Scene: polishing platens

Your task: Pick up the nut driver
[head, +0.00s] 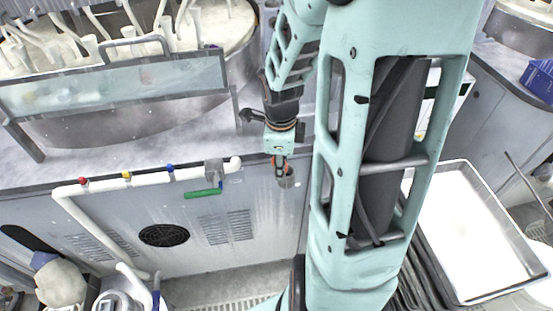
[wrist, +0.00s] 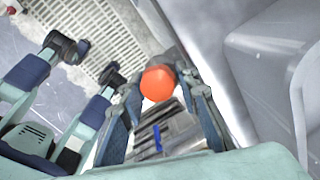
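The nut driver's orange handle (wrist: 158,83) shows end-on as a round knob in the wrist view, between the fingers of my gripper (wrist: 164,88). In the head view, the orange handle (head: 280,161) is small and partly covered by the fingers of my gripper (head: 280,168). The fingers look spread on both sides of the handle, with a gap on the right side; contact on the left is not clear. A grey cup-like holder (head: 287,181) sits just below the handle at the cabinet front. The driver's shaft is hidden.
The grey cabinet front (head: 205,270) has a white pipe with a green-handled valve (head: 203,192) left of my gripper. A polishing platen basin (head: 140,118) stands above left. A white tray (head: 470,235) is at right. Floor grating (wrist: 90,28) lies below.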

